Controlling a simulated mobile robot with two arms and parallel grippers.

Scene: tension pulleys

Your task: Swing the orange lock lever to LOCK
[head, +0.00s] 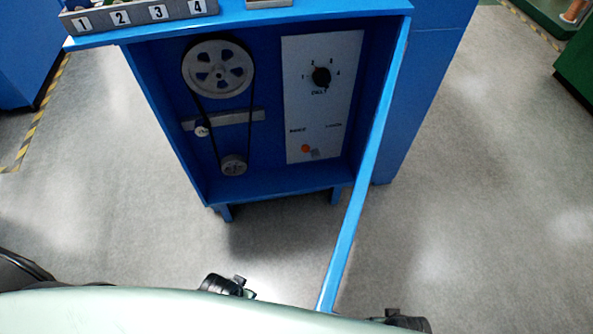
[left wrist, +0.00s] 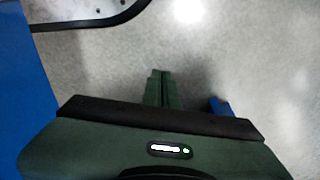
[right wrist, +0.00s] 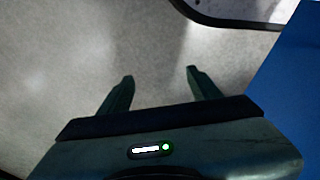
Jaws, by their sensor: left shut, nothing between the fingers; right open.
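The orange lock lever (head: 306,149) is on the lower part of the white control panel (head: 318,120), inside the blue cabinet in the head view. Its orange end points up and left from a small grey pivot piece. Two small labels sit above it, left and right, too small to read surely. My left gripper (left wrist: 161,73) is shut and empty over bare floor in the left wrist view. My right gripper (right wrist: 160,72) is open and empty over floor in the right wrist view. Both are well away from the lever.
A belt runs around a large pulley (head: 217,68), a small lower pulley (head: 233,164) and a tensioner (head: 202,131) left of the panel. A black dial (head: 321,76) is above the lever. An open blue door (head: 357,215) juts toward me on the right. Floor in front is clear.

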